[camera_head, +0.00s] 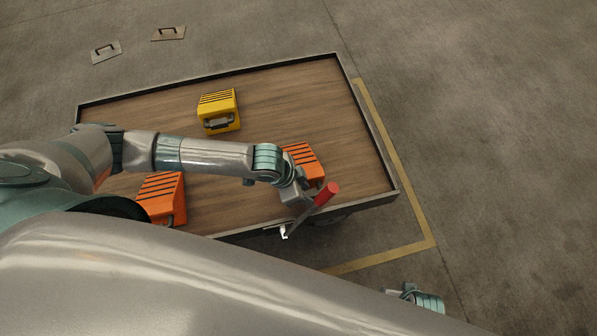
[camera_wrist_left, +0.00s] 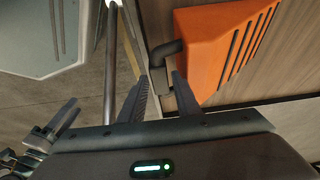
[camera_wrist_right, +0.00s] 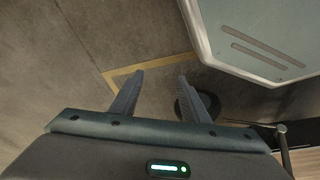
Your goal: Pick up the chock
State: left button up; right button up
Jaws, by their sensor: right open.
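An orange chock (camera_head: 304,160) with dark slots sits on the wooden cart bed near its front right corner, partly hidden by my left gripper (camera_head: 296,193). In the left wrist view, the orange chock (camera_wrist_left: 218,45) shows its dark handle just beyond the fingertips of my left gripper (camera_wrist_left: 162,80). Those fingers are apart and hold nothing. A second orange chock (camera_head: 162,196) is partly behind my left arm. A yellow chock (camera_head: 219,110) stands near the middle of the bed. My right gripper (camera_wrist_right: 160,75) is open and empty over the floor.
The cart bed (camera_head: 290,110) has a raised dark rim and bare wood at its back right. A red-gripped bar (camera_head: 327,193) rises at its front edge beside my left gripper. Two small plates with handles (camera_head: 106,52) lie on the floor beyond. Yellow floor lines (camera_head: 400,185) run alongside.

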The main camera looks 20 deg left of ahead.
pick_arm(q)
jog(key=shift+w+d+f, duration=0.1)
jog(key=shift+d+f, duration=0.1)
jog(key=shift+f, duration=0.4)
jog(key=shift+w+d+f, duration=0.1)
jog(key=shift+d+f, duration=0.05)
jog(key=shift+f, duration=0.35)
pick_arm(e)
jog(key=shift+w+a+r, duration=0.1)
jog(key=shift+w+r, duration=0.1)
jog(key=shift+r, duration=0.55)
jog(key=shift+s+f, duration=0.2)
pick_arm(q)
grip_shut()
pick_arm(e)
jog(key=shift+s+f, duration=0.1)
jog(key=shift+w+r, duration=0.2)
jog(key=shift+w, duration=0.1)
jog(key=shift+s+f, duration=0.1)
jog(key=shift+s, duration=0.05)
pick_arm(q)
jog(key=shift+r, duration=0.1)
